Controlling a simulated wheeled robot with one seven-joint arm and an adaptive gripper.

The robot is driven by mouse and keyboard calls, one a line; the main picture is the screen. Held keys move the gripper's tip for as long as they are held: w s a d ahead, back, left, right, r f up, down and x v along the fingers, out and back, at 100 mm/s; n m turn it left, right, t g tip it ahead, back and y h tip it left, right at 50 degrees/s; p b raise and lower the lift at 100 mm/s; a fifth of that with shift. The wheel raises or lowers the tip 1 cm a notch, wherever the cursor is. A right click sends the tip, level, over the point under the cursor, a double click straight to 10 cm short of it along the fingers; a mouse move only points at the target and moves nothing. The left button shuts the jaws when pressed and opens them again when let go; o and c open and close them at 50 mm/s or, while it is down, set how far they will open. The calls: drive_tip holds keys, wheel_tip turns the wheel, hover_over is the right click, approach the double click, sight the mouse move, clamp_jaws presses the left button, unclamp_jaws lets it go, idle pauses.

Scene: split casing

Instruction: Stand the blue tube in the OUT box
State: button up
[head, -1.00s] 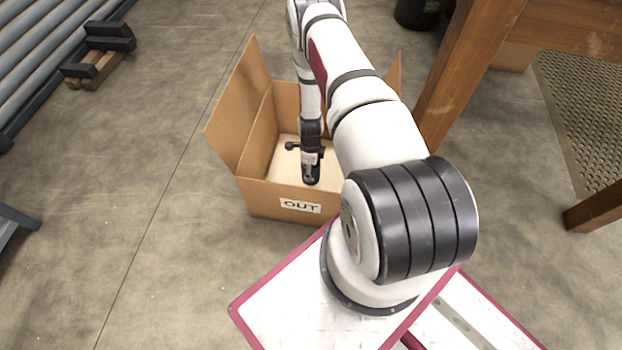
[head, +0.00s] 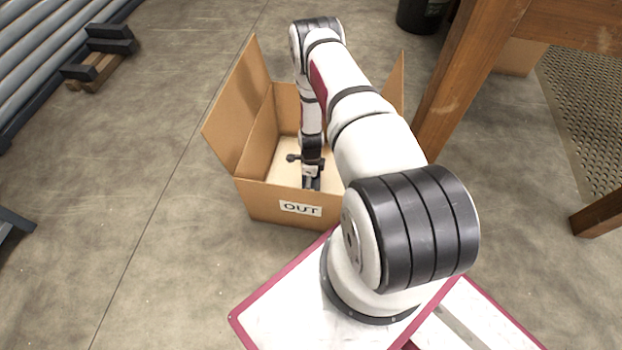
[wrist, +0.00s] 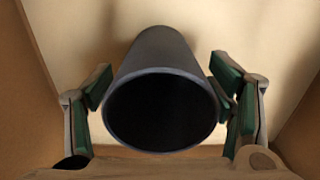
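The OUT box (head: 262,200) is an open cardboard carton with raised flaps and an OUT label (head: 300,209) on its front. My gripper (head: 312,184) reaches down inside it, near the front wall, which partly hides the fingertips. In the wrist view the grey-blue tube (wrist: 160,58) has its open dark end towards the camera, and its far end meets the pale box floor. My gripper's green-padded fingers (wrist: 165,85) are spread either side of the tube, with a gap visible at least on the right. The tube cannot be made out clearly in the head view.
A wooden table (head: 470,75) stands close to the right of the box. A dark bin (head: 420,14) is at the back. A small pallet with dark blocks (head: 98,62) lies at the far left beside grey rollers. The floor left of the box is clear.

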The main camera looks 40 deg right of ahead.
drive_tip(key=w+a+r+n+p, duration=0.2)
drive_tip(key=a+r+n, duration=0.1)
drive_tip(key=r, duration=1.2)
drive_tip(key=w+a+r+n+p, duration=0.1)
drive_tip(key=w+a+r+n, duration=0.15)
drive_tip(key=r, duration=1.25)
drive_tip(key=w+a+r+n+p, duration=0.2)
drive_tip(key=r+n, duration=0.2)
drive_tip(key=r, duration=1)
drive_tip(key=s+a+r+n, duration=0.55)
drive_tip(key=s+r, duration=0.35)
drive_tip(key=r, duration=0.3)
drive_tip(key=s+a+r+n, duration=0.55)
drive_tip(key=s+r, duration=0.25)
drive_tip(key=r, duration=0.4)
drive_tip(key=s+a+r+n, duration=0.1)
drive_tip(key=s+n, duration=0.2)
drive_tip(key=s, duration=0.6)
drive_tip(key=s+a+r+n, duration=0.2)
drive_tip(key=s+n, duration=0.2)
drive_tip(key=s, duration=0.5)
drive_tip(key=shift+s+r, duration=0.15)
drive_tip(key=shift+s, duration=0.05)
